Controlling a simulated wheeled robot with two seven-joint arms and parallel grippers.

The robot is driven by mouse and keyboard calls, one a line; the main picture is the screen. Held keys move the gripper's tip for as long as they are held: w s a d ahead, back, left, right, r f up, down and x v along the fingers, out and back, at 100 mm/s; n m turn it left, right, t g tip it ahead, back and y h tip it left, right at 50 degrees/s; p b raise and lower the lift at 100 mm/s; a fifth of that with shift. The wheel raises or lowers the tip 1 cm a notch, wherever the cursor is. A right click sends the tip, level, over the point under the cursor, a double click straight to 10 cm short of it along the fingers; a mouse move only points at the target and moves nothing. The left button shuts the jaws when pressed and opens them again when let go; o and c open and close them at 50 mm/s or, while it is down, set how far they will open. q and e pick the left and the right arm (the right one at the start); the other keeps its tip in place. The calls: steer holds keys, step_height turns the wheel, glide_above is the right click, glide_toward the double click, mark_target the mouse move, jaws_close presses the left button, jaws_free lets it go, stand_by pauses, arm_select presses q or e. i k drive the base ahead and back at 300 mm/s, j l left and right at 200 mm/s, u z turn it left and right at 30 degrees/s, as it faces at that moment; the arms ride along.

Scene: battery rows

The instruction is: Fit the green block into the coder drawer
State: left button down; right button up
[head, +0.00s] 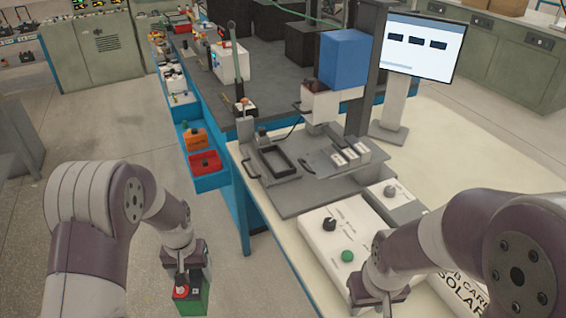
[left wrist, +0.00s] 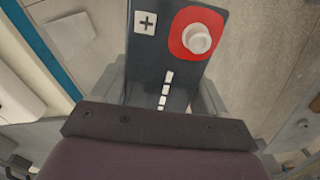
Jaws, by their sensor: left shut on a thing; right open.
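The green block (head: 192,303) hangs upright in my left gripper (head: 187,272), low at the left of the table and over the floor. Its dark top (left wrist: 165,75) fills the middle of the left wrist view, with a red ring, a pale knob, a plus mark and white dashes. The gripper's fingers are on its two sides. A machine with a blue box (head: 343,59) stands on the table; a black open frame (head: 277,160) on its grey base looks like the coder drawer, but I cannot be sure. My right gripper (head: 382,302) is open over the table's front, its fingertips partly cut off.
A white control box (head: 322,238) with a black knob and a green button lies near the table's front. A monitor (head: 421,45) stands behind. Blue bins at the left hold an orange block (head: 194,139) and a red block (head: 205,162). The floor at left is clear.

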mark_target(277, 164)
steer(key=i+j+z, duration=0.25)
steer(key=j+z, duration=0.2)
steer(key=i+j+z, duration=0.15)
steer(key=j+z, duration=0.25)
steer(key=i+j+z, duration=0.1)
steer(key=j+z, duration=0.35)
steer(key=j, duration=0.2)
steer(key=j+z, duration=0.4)
steer(key=j, duration=0.15)
steer(key=k+j+z, duration=0.1)
steer(key=j+z, duration=0.35)
steer(key=j, duration=0.1)
